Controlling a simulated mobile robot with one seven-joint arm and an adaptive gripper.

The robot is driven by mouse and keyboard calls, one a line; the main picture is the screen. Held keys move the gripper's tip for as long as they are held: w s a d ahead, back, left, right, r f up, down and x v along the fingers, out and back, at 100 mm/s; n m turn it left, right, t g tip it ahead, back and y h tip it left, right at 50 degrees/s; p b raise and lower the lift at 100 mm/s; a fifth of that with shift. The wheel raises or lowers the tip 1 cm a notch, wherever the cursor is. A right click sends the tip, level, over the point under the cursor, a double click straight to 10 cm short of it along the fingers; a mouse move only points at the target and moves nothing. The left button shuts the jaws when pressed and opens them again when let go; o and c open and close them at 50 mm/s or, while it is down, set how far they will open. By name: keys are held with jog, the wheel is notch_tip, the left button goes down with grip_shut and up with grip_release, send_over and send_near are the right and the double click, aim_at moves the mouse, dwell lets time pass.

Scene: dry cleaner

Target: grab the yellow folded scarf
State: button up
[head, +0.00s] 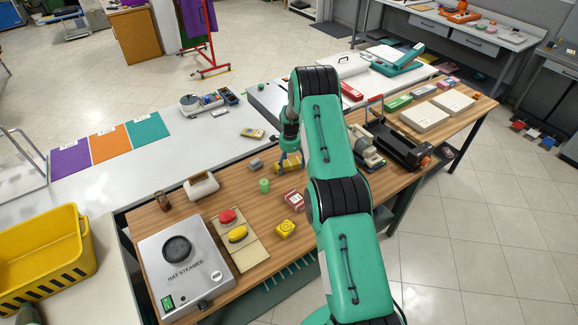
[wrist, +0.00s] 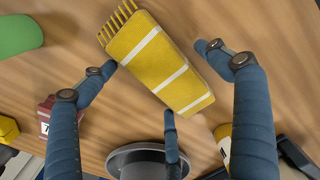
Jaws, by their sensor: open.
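The yellow folded scarf (wrist: 160,65), with white stripes and a fringe at one end, lies on the wooden surface in the wrist view. My gripper (wrist: 158,78) is open around it: one finger is by its left side, one by its upper right, and one by its lower edge. The fingers do not visibly grip it. In the head view, the scarf (head: 283,168) is small and partly hidden by my gripper (head: 289,157), which is just over it at the bench's back edge.
A green cylinder (head: 264,185) and a red box (head: 293,199) stand close to the scarf. A yellow block (head: 285,229) and a hat steamer (head: 183,265) are nearer the front. A white counter (head: 200,150) runs behind, and a black machine (head: 398,145) stands to the right.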

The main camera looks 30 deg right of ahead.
aim_at(290, 165)
jog(key=c, duration=1.3)
jog(key=shift+r, duration=0.1)
jog(key=shift+r, duration=1)
jog(key=shift+s+a+r, duration=0.15)
jog(key=shift+s+r, duration=0.15)
jog(key=shift+r, duration=0.4)
jog(key=s+a, duration=0.2)
jog(key=s, duration=0.2)
jog(key=s+a+r, duration=0.1)
jog(key=s+a, duration=0.1)
jog(key=s, duration=0.3)
jog(key=s+a, duration=0.2)
jog(key=s, duration=0.3)
jog(key=shift+a+r, duration=0.15)
jog(key=shift+r, duration=0.05)
